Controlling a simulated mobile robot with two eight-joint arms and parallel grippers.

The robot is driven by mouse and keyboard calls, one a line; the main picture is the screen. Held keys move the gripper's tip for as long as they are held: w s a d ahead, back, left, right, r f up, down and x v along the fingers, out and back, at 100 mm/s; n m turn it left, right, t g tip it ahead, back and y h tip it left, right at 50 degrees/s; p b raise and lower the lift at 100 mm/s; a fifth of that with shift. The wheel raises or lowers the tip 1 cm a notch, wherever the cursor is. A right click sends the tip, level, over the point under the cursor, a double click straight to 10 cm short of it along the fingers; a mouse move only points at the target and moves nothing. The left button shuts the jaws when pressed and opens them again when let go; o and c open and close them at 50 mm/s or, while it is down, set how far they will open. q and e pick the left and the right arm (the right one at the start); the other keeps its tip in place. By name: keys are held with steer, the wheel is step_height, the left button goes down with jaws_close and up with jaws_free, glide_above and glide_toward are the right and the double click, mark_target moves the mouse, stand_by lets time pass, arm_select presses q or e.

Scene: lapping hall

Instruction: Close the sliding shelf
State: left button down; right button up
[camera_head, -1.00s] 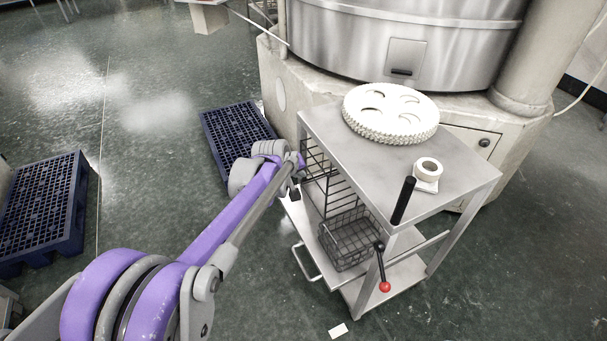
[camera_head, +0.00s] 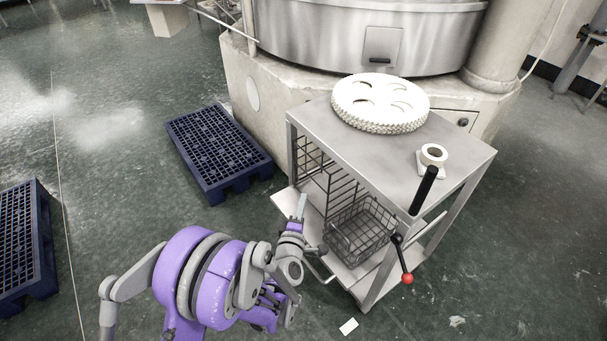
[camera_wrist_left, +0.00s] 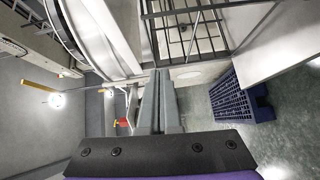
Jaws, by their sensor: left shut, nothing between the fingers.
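The sliding shelf (camera_head: 286,204) is a flat grey plate low in the metal cart (camera_head: 310,125). It sticks out past the cart's left side and has a bar handle (camera_head: 322,272) on its outer edge. A wire basket (camera_head: 360,235) and a wire rack stand on it. My left gripper (camera_head: 301,206) is shut and empty, fingers pointing up the picture, in front of the shelf's outer edge. I cannot tell whether it touches. The left wrist view shows the closed fingers (camera_wrist_left: 158,95) below wire bars (camera_wrist_left: 190,30). My right gripper is not in view.
A white toothed disc (camera_head: 380,103) and a tape roll (camera_head: 433,156) lie on the cart top. Blue pallets (camera_head: 215,150) lie left.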

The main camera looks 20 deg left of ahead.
arm_select(q)
steer(key=s+n, duration=0.1)
glide_toward(316, 166)
steer(key=w+a, duration=0.3)
steer(key=shift+w+d+f+y+b, duration=0.1)
steer(key=shift+w+d+y+b, duration=0.2)
steer(key=shift+w+d, duration=1.05)
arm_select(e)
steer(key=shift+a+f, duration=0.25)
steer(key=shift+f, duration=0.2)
arm_select(q)
steer(key=w+d+b, duration=0.2)
steer(key=w+d, duration=0.6)
steer(key=w, duration=0.2)
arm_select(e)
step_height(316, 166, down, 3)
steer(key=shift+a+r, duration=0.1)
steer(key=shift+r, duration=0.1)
arm_select(q)
steer(key=shift+d, duration=0.15)
